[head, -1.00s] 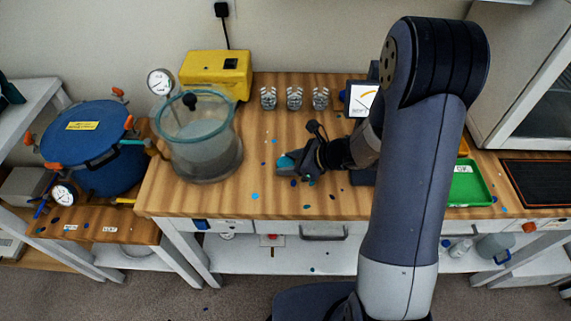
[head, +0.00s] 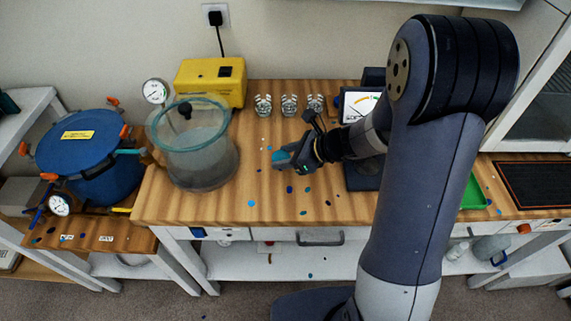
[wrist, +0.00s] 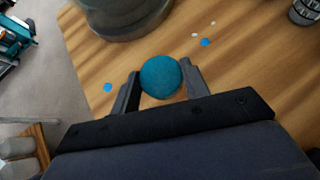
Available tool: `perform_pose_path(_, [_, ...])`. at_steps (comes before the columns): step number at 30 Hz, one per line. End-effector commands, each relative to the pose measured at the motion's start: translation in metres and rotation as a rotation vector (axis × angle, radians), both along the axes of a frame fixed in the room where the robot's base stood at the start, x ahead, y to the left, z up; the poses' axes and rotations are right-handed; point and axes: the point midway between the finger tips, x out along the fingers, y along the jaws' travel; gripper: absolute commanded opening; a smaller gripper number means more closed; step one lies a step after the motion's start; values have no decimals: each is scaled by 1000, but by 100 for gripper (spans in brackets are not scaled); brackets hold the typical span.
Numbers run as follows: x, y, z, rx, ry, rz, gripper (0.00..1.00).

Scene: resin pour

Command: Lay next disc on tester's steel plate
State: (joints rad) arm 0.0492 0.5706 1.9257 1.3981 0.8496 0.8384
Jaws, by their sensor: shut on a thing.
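In the wrist view my gripper (wrist: 160,84) is shut on a round teal disc (wrist: 159,76), with one finger on each side of it. In the head view my gripper (head: 284,158) is over the middle of the wooden bench, and the teal disc shows only as a small patch between the fingers. The tester (head: 359,103), with a white dial face and a yellow mark, stands behind and to the right of my gripper. My arm hides much of it, and I cannot make out its steel plate.
A glass vacuum chamber (head: 195,158) stands left of my gripper, before a yellow pump (head: 211,82). A green tray (head: 473,194) is partly hidden at right. A blue pressure pot (head: 89,155) stands far left. Small coloured spots dot the bench.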

Motion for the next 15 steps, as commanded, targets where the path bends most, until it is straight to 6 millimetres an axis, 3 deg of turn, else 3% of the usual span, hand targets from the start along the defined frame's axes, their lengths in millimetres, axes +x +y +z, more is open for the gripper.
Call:
perform_pose_path(1, [1, 0, 15, 0, -8, 2, 18])
perform_pose_path(15, [0, 0, 129, 0, -8, 2, 18])
